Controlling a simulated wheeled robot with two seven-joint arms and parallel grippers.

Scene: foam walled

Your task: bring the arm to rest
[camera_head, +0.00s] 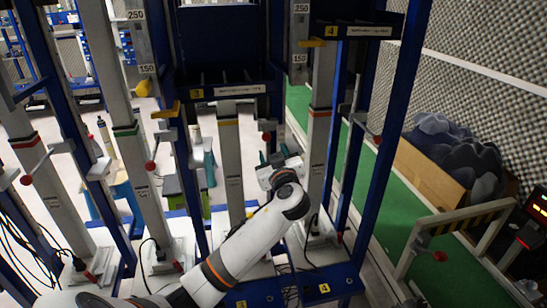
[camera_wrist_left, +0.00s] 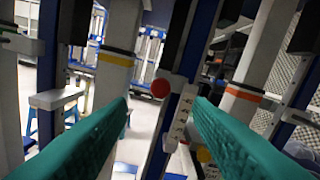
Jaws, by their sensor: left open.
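My left arm (camera_head: 245,245) reaches up from the bottom left in the head view. Its white links have orange and dark rings. My left gripper (camera_head: 272,157) is at its far end, in front of the blue frame with grey columns. In the left wrist view, the two teal fingers of the left gripper (camera_wrist_left: 160,108) stand wide apart. Nothing is held between them. A red knob (camera_wrist_left: 160,88) shows beyond the gap; its exact distance is hard to tell. My right gripper is not in view.
Grey columns (camera_head: 230,165) and blue posts (camera_head: 385,150) stand close around the arm. Levers with red knobs (camera_head: 266,137) stick out. A cardboard box (camera_head: 428,174) with dark grey lumps stands at right by a foam wall (camera_head: 480,80). The green floor strip (camera_head: 400,225) is partly clear.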

